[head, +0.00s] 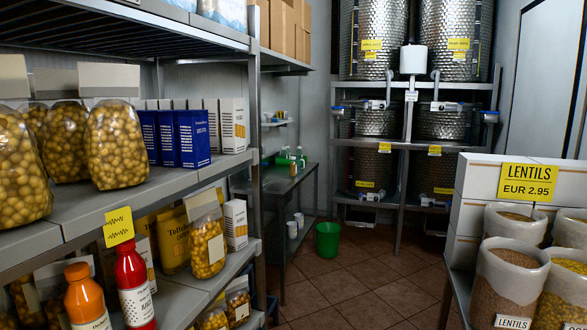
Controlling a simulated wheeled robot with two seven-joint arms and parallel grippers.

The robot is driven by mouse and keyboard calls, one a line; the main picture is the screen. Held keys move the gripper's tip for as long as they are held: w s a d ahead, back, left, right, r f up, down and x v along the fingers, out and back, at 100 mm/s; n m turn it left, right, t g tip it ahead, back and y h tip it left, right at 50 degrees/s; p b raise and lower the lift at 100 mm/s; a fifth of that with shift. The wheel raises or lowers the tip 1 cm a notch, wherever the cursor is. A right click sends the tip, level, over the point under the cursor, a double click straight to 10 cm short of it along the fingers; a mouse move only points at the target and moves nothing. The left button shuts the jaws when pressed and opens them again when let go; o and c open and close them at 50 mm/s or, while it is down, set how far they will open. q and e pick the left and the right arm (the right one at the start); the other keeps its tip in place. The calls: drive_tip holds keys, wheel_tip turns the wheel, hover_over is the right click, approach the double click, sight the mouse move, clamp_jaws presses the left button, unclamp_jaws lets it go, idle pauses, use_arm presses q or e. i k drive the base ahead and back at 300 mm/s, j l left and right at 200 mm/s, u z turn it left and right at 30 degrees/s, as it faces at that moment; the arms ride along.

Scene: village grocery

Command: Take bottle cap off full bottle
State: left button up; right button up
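A red bottle (133,285) with a red cap stands upright on the lower left shelf, with a white label on its front. An orange bottle (87,302) with an orange cap stands just left of it, its base cut off by the picture's bottom edge. Small bottles (300,158) in white and green and an amber one (293,169) stand on the dark table at the back, too small to read. I cannot tell which bottle is the full one. Neither of my grippers shows in the head view.
A grey shelf unit (165,185) with pasta-like bags and boxes fills the left. A green bucket (328,239) stands on the floor beside the back table (270,181). Steel tanks (380,40) line the back wall. Lentil sacks (505,281) stand at right. The central tiled floor is clear.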

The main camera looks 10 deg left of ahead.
sight(292, 165)
drive_tip(key=i+z, duration=0.1)
drive_tip(key=i, duration=0.7)
drive_tip(key=i+j+z, duration=0.1)
drive_tip(key=i, duration=0.7)
drive_tip(key=i+j+z, duration=0.1)
drive_tip(key=i, duration=0.65)
drive_tip(key=j, duration=0.1)
